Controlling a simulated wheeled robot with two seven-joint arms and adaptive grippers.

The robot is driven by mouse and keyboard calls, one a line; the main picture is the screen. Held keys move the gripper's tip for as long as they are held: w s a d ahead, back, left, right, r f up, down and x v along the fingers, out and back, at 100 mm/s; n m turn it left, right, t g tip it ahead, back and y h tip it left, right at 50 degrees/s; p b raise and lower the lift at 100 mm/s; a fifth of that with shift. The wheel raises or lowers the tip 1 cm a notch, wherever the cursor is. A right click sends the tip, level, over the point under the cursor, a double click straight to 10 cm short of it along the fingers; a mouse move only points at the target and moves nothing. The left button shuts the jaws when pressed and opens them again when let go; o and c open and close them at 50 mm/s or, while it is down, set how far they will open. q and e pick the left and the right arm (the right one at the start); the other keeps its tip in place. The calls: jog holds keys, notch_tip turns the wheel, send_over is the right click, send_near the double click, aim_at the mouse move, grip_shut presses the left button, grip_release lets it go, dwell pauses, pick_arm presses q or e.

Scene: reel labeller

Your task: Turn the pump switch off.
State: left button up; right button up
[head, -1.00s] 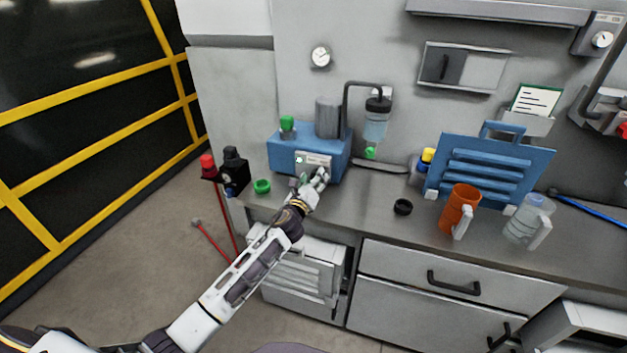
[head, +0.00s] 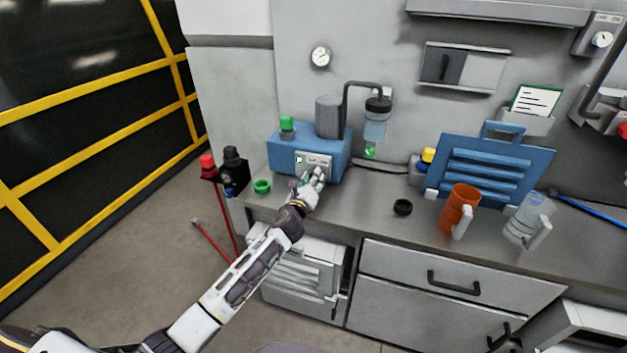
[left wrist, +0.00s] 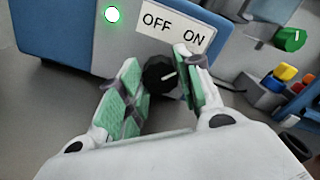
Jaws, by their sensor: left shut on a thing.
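The blue pump box (head: 283,155) stands on the counter against the wall, and its front also shows in the left wrist view (left wrist: 60,30). Its black switch knob (left wrist: 160,75) sits below the OFF/ON label (left wrist: 172,26). The knob's white line slants up to the right, towards the ON side. A green lamp (left wrist: 112,14) glows left of the label. My left gripper (head: 316,174) is at the panel, with its green-padded fingers on both sides of the knob, shut on it. In the head view my gripper hides the knob. My right gripper is not in view.
A green ring (head: 262,186) and a black ring (head: 403,207) lie on the counter. An orange mug (head: 459,209), a clear jug (head: 529,218) and a blue slatted panel (head: 490,170) stand to the right. A hanging bottle (head: 375,128) is just right of the pump.

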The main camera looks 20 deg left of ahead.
pick_arm(q)
jog(key=shift+n, duration=2.9)
jog(key=n, duration=0.3)
jog(key=shift+n, duration=0.8)
jog(key=shift+a+n, duration=0.1)
jog(key=shift+n, duration=0.4)
jog(key=n+p, duration=0.1)
jog(key=n, duration=0.2)
jog(key=shift+f, duration=0.1)
jog(key=shift+n, duration=0.6)
jog(key=shift+n+p, duration=0.4)
jog(key=shift+n, duration=0.6)
jog(key=o, duration=1)
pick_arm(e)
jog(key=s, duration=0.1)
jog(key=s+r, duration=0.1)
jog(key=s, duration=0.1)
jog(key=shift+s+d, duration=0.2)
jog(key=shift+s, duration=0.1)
